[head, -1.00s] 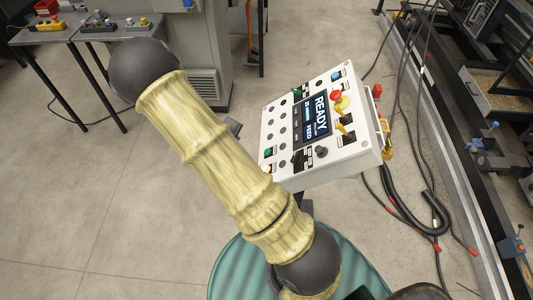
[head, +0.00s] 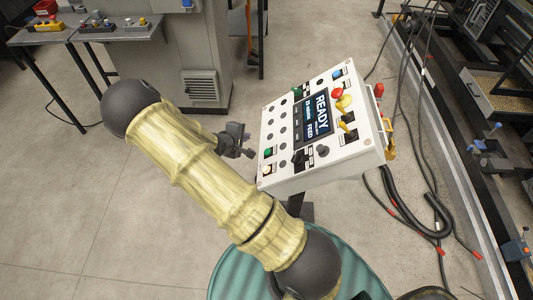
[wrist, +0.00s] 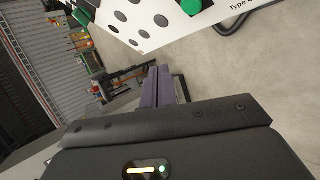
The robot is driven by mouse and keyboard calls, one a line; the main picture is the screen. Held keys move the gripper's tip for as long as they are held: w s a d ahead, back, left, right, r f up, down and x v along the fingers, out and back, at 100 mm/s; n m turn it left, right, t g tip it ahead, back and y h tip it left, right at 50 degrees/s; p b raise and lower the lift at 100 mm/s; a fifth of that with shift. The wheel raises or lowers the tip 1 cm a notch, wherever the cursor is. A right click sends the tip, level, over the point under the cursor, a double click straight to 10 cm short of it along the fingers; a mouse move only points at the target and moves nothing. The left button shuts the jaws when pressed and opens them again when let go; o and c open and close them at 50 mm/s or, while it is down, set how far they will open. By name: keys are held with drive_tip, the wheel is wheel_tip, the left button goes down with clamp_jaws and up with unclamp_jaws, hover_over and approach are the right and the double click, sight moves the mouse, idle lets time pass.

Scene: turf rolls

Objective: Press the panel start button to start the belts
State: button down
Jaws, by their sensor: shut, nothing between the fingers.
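The white control panel (head: 278,178) stands tilted on a post at the middle right of the head view. Its dark screen (head: 313,115) reads READY. A green button (head: 268,152) sits near its lower left corner, and another green control is near its top left. Labels beside the buttons are too small to read. My gripper (head: 249,153) is shut and empty, just left of the panel's left edge, near the lower green button. In the wrist view the closed fingers (wrist: 161,86) point towards the floor beside the panel, with a green button (wrist: 191,7) at the top edge.
A red mushroom button (head: 337,93), yellow knobs and black switches crowd the panel's right side. Black cables (head: 432,205) lie on the floor at right, beside the machine frame. A grey cabinet (head: 200,60) stands behind. The floor left of the panel is clear.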

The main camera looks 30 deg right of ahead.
sight(267, 152)
drive_tip(key=shift+s+d+f+b, duration=0.45)
drive_tip(key=shift+d+f+b, duration=0.4)
drive_tip(key=shift+b, duration=0.7)
drive_tip(key=shift+s+d+f+b, duration=0.5)
drive_tip(key=shift+f+b, duration=0.6)
drive_tip(key=shift+b, duration=0.45)
drive_tip(key=shift+s+d+f+b, duration=0.45)
drive_tip(key=shift+d+f+b, duration=0.4)
drive_tip(key=shift+b, duration=0.7)
drive_tip(key=shift+a+f, duration=0.1)
drive_tip(key=shift+f, duration=0.15)
drive_tip(key=shift+s+d+f, duration=0.15)
drive_tip(key=shift+d+f, duration=0.05)
drive_tip(key=shift+f, duration=0.05)
drive_tip(key=shift+s+d+f, duration=0.15)
drive_tip(key=shift+d+f, duration=0.05)
drive_tip(key=shift+f, duration=0.1)
drive_tip(key=shift+r, duration=0.15)
drive_tip(key=shift+w+a+r+p, duration=0.35)
drive_tip(key=shift+r+p, duration=0.2)
drive_tip(key=shift+p, duration=0.45)
drive_tip(key=shift+a, duration=0.1)
